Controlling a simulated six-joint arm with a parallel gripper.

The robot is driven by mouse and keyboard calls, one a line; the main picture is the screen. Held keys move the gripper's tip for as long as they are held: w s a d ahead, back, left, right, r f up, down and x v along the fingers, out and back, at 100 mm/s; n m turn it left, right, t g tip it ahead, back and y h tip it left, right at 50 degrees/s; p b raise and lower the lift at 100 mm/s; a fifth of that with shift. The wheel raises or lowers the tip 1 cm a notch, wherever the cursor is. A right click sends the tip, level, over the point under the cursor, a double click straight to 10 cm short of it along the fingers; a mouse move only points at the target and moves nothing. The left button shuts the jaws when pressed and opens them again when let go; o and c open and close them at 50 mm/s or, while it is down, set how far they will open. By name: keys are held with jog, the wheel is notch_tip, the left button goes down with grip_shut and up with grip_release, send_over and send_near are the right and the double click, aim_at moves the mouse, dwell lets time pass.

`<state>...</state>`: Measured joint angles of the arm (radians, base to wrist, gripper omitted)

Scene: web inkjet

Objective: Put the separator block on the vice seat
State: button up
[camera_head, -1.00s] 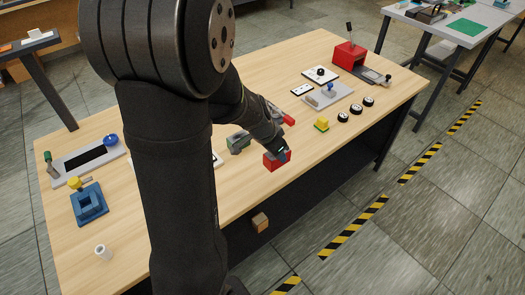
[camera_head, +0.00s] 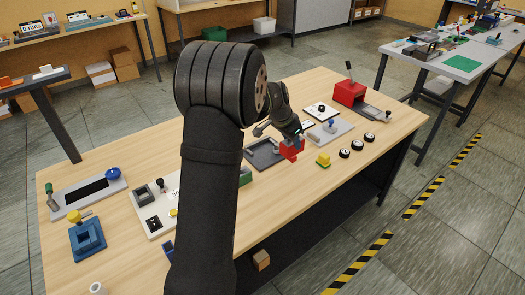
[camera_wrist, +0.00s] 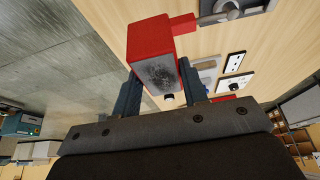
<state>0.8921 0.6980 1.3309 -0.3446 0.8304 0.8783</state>
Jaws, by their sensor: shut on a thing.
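My gripper (camera_wrist: 157,82) is shut on a red block (camera_wrist: 150,40), with one finger on each side of it. The block has a grey, scuffed end face turned to the wrist camera. In the head view my gripper (camera_head: 296,137) holds the red block (camera_head: 291,150) over the middle of the bench, right of a dark grey tray (camera_head: 262,157). I cannot tell whether it touches the bench. A smaller red piece (camera_wrist: 184,22) shows beside it in the wrist view. No part is clearly marked as the vice seat.
A red machine (camera_head: 350,93) stands at the far right. A blue socketed part (camera_head: 87,241) is at the left.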

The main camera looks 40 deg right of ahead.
jog(key=w+d, duration=0.4)
jog(key=w, duration=0.3)
jog(key=shift+w+a+f, duration=0.55)
jog(key=shift+w+f, duration=1.3)
jog(key=shift+w+a+f, duration=0.55)
jog(key=shift+w+f, duration=1.25)
jog(key=shift+f, duration=0.1)
jog(key=shift+w+a+f, duration=0.55)
jog(key=shift+w+f, duration=1.3)
jog(key=shift+f, duration=0.2)
jog(key=o, duration=1.1)
jog(key=v, duration=1.2)
jog(key=shift+r, duration=0.25)
